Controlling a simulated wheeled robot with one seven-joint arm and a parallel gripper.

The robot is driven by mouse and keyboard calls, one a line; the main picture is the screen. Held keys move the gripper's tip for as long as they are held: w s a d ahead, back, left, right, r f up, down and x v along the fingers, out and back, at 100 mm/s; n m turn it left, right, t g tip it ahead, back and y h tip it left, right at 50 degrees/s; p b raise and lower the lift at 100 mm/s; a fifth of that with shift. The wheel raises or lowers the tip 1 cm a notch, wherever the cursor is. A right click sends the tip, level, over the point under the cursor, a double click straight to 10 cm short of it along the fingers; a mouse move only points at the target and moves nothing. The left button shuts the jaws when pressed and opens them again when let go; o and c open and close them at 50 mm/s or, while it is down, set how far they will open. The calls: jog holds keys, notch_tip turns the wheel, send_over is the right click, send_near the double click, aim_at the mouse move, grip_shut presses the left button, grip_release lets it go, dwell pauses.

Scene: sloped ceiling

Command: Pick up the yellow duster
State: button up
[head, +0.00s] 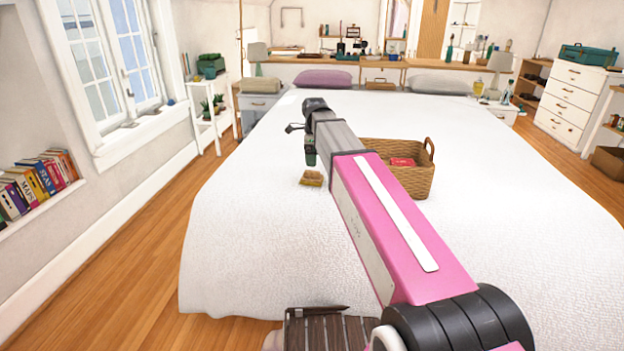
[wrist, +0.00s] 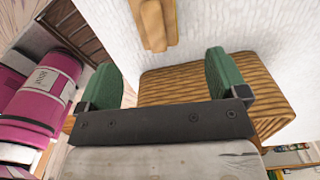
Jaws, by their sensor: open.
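The yellow duster (head: 312,179) is a small yellow-brown piece lying on the white bed, left of the wicker basket. In the wrist view the duster (wrist: 155,24) is cut off by the top edge, beyond my fingertips and apart from them. My gripper (wrist: 161,80) has green finger pads spread wide with nothing held between them. In the head view my gripper (head: 310,156) is partly hidden by the wrist and appears just above the duster in the picture. The exact height over the bed is unclear.
The wicker basket (head: 415,181) with a red item (head: 402,162) stands on the bed, partly hidden by my arm; its woven side (wrist: 180,84) shows behind my fingers. A slatted bench (head: 328,331) is at the bed's front. The left of the bed is clear.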

aim_at(314, 171)
jog(key=shift+s+a+f, duration=0.1)
jog(key=shift+s+f, duration=0.05)
jog(key=shift+f, duration=2)
jog(key=shift+s+f, duration=0.1)
jog(key=shift+f, duration=2.05)
jog(key=c, duration=1)
